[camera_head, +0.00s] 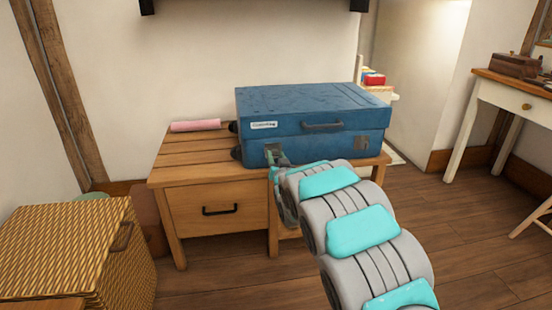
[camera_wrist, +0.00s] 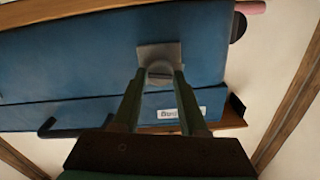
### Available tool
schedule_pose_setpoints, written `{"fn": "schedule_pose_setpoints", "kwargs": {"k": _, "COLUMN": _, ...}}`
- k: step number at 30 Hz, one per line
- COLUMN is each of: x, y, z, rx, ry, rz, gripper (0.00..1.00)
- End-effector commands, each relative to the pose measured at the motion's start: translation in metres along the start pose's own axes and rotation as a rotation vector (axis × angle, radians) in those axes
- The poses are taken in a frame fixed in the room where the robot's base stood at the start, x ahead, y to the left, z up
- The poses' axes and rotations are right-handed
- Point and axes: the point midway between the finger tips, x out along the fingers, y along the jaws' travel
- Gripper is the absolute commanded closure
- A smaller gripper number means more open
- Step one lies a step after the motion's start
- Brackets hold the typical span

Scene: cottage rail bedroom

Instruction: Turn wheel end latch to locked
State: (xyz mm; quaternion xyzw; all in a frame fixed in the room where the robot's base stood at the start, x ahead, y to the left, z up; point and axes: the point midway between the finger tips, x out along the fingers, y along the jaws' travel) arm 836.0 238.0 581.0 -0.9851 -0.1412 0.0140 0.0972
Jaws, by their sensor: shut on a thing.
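A blue suitcase (camera_head: 315,105) lies flat on a wooden bench, its black handle (camera_head: 323,126) facing front. The wheel end latch (camera_head: 274,151) is a grey plate on its front face, near the left end with the wheels; my gripper partly covers it. In the wrist view, the latch plate (camera_wrist: 158,53) has a small rounded grey piece at its lower edge. My gripper (camera_wrist: 160,76) is shut on this piece, one fingertip on each side. My gripper also shows in the head view (camera_head: 277,164), at the suitcase front. Whether the latch is locked cannot be told.
The suitcase stands on the wooden bench (camera_head: 172,166), which has a drawer below. A second latch (camera_head: 361,143) is on the suitcase's right. A pink roll (camera_head: 195,125) lies left of it. A wicker basket (camera_head: 60,245) stands front left, a desk (camera_head: 515,97) at right.

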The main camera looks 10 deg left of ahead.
Motion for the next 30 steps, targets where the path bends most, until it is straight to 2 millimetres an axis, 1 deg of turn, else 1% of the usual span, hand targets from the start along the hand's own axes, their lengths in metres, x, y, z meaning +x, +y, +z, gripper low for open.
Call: {"fn": "schedule_pose_setpoints", "kwargs": {"k": 30, "x": -0.0003, "y": 0.0027, "z": 0.0083, "rx": 0.961, "ry": -0.002, "rz": 0.0, "gripper": 1.0}}
